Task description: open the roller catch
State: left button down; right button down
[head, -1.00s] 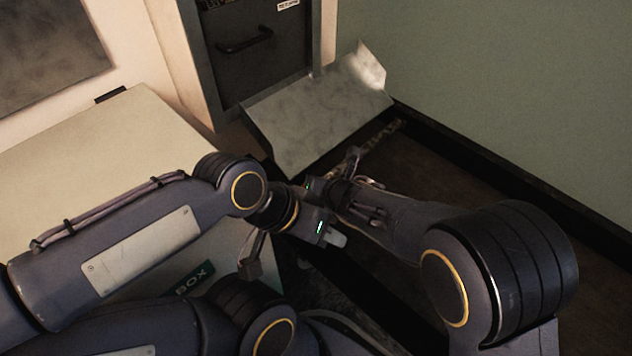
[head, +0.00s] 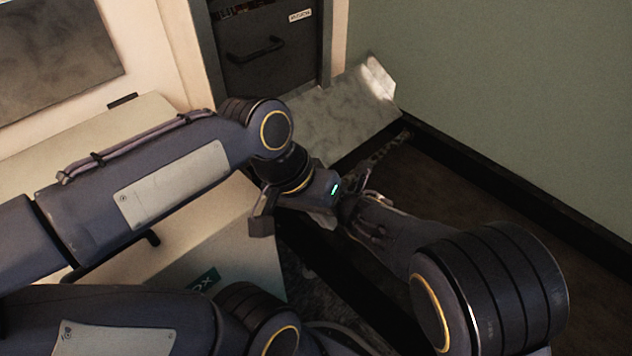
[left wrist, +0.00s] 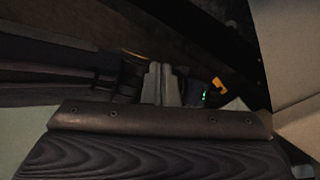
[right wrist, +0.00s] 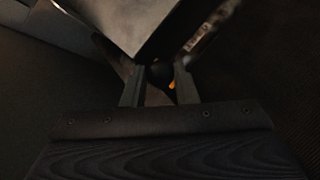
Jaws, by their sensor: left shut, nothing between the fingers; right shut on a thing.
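My left gripper (head: 326,218) is shut and empty; its pale fingers meet in the left wrist view (left wrist: 163,84). In the right wrist view my right gripper (right wrist: 158,88) is shut on a small dark rounded piece (right wrist: 160,73) with a yellow edge, seemingly the roller catch. A yellow hooked part (left wrist: 220,87) shows right of the left fingers in the left wrist view, beside a green light. The roller itself is not clearly visible.
A sloping metal plate (head: 345,115) lies below a dark cabinet front (head: 265,60) with a handle. It also shows close above the right fingers (right wrist: 125,20). A pale box (head: 235,265) stands at left.

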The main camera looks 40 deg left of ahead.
pick_arm(q)
jog(key=w+a+n+g, duration=0.3)
jog(key=w+a+n, duration=0.4)
jog(key=w+a, duration=0.3)
jog(key=w+a+f+n+g+h, duration=0.1)
jog(key=w+a+f+n, duration=0.5)
jog(key=a, duration=0.3)
jog(key=shift+m, duration=0.3)
jog(key=x, duration=0.6)
jog(key=s+x, duration=0.1)
jog(key=x, duration=0.3)
jog(key=shift+a, duration=0.2)
